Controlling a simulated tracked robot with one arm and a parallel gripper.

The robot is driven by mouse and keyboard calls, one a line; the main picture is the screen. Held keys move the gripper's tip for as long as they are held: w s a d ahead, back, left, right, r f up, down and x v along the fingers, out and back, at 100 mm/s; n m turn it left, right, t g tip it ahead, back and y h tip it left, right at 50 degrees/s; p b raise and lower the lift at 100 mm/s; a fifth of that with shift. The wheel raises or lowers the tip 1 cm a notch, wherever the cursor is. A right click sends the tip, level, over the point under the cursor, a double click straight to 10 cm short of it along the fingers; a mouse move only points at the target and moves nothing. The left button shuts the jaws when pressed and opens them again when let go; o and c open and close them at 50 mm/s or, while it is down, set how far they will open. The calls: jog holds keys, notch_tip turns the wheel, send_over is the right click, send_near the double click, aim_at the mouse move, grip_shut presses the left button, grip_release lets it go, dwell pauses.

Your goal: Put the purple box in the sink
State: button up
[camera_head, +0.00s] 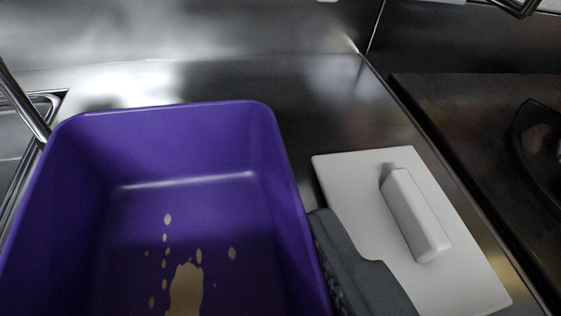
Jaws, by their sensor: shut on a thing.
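The purple box (190,199) fills the left and lower middle of the view, its open top facing me. Tan stains mark its inside floor. Part of my gripper (352,272), a dark grey finger, shows against the box's right wall; the other finger is hidden. My gripper is shut on the box. The sink (44,103) shows only in part at the left edge, with its metal rim beside the box.
A white cutting board (340,172) with a white block-like object (415,215) lies right of the box on the steel counter (310,95). A dark stove surface (450,115) is farther right. A chrome tube (22,103) stands at the left.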

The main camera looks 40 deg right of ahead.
aim_at(227, 228)
jog(key=d, duration=0.1)
jog(key=w+d, duration=0.1)
jog(key=w, duration=0.1)
jog(key=shift+d+f+b, duration=0.25)
jog(key=shift+d+b, duration=0.1)
jog(key=shift+d, duration=0.05)
notch_tip(227, 228, down, 3)
jog(key=shift+f+b, duration=0.2)
jog(key=shift+b, duration=1.05)
jog(key=o, duration=1.3)
jog(key=shift+s+a+r, duration=0.15)
jog(key=shift+s+r, duration=0.05)
jog(key=shift+r, duration=0.05)
jog(key=p+v, duration=0.3)
jog(key=v, duration=0.8)
jog(key=shift+s, duration=0.25)
jog(key=shift+r, duration=0.1)
